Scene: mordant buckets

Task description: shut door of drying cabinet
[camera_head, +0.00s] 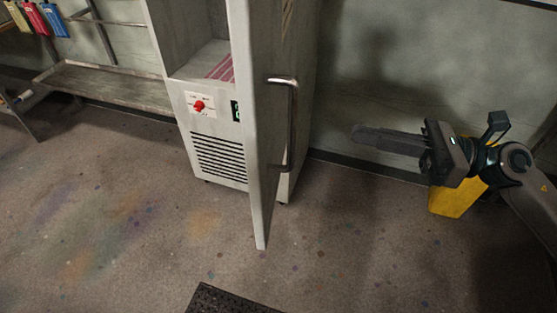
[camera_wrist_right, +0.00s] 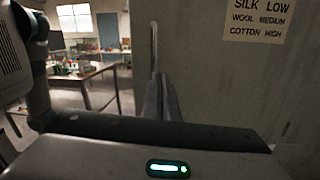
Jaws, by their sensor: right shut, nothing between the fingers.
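The drying cabinet (camera_head: 217,127) stands against the back wall in the head view, with a control panel, a red knob and a vent on its front. Its tall grey door (camera_head: 262,150) stands open, swung out toward me, seen nearly edge-on. A metal bar handle (camera_head: 291,125) is on the door's right-hand face. My right gripper (camera_head: 357,136) is shut and empty, to the right of the door and apart from the handle, pointing left. In the right wrist view the door's face (camera_wrist_right: 215,90) fills the right side, with the handle (camera_wrist_right: 154,45) beyond the shut fingers (camera_wrist_right: 160,100). My left gripper is out of view.
Red striped cloth (camera_head: 221,68) lies inside the cabinet. A yellow object (camera_head: 455,200) is below my right wrist. A low bench (camera_head: 105,86) stands at the left. A dark mat (camera_head: 228,300) lies on the floor in front. The floor around the door is mostly clear.

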